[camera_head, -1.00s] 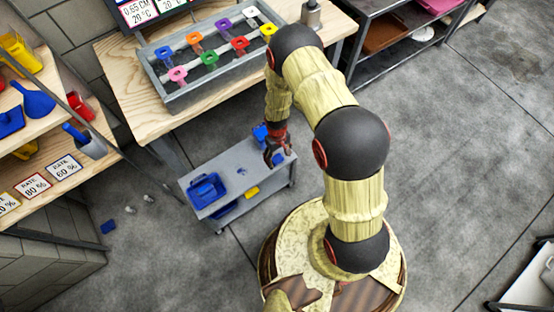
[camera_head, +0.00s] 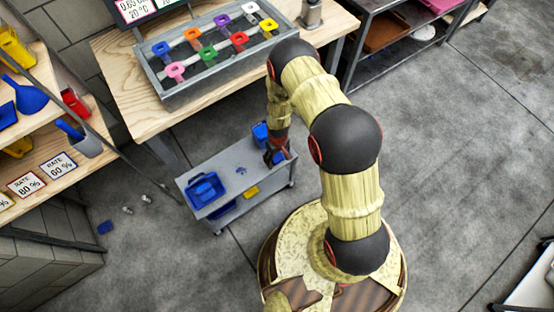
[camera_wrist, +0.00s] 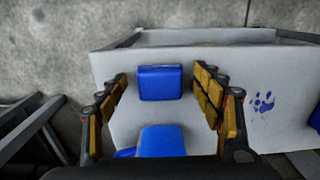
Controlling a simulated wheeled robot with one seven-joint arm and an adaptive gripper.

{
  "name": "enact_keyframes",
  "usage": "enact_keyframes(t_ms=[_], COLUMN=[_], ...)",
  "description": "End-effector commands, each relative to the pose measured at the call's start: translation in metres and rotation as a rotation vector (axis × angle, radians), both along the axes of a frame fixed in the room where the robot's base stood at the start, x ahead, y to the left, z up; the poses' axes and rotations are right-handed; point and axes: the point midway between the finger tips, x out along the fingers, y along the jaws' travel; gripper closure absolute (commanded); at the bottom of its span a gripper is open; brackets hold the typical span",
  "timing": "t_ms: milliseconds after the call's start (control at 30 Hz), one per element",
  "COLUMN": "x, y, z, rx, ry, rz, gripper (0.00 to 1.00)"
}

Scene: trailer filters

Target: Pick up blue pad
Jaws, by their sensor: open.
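My gripper (camera_head: 277,150) is over the right end of the grey cart top. It is open, and nothing shows held in it. In the wrist view my gripper (camera_wrist: 160,90) has its yellow-padded fingers apart, either side of a small blue block-like pad (camera_wrist: 160,83) on the pale cart top. A second blue piece (camera_wrist: 162,141) lies nearer the wrist camera, partly cut off by the gripper's base. In the head view a blue piece (camera_head: 260,133) shows beside the gripper at the cart's back edge; the gripper partly hides this area. I cannot tell whether any finger touches the pad.
The grey cart (camera_head: 222,163) also bears a blue bin (camera_head: 206,189) and a blue paw mark (camera_head: 241,170). A wooden table (camera_head: 125,88) with a grey tray of coloured pieces stands behind. Shelves (camera_head: 60,150) stand left.

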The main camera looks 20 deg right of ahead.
Motion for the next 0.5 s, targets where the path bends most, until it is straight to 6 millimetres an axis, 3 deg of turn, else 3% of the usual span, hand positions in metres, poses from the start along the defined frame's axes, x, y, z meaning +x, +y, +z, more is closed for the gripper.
enact_keyframes(t_ms=[167, 500], x=[0.0006, 0.0005], y=[0.0001, 0.0001], z=[0.001, 0.0011], rx=[0.0, 0.0], ry=[-0.001, -0.001], rz=[0.0, 0.0], gripper=[0.33, 0.52])
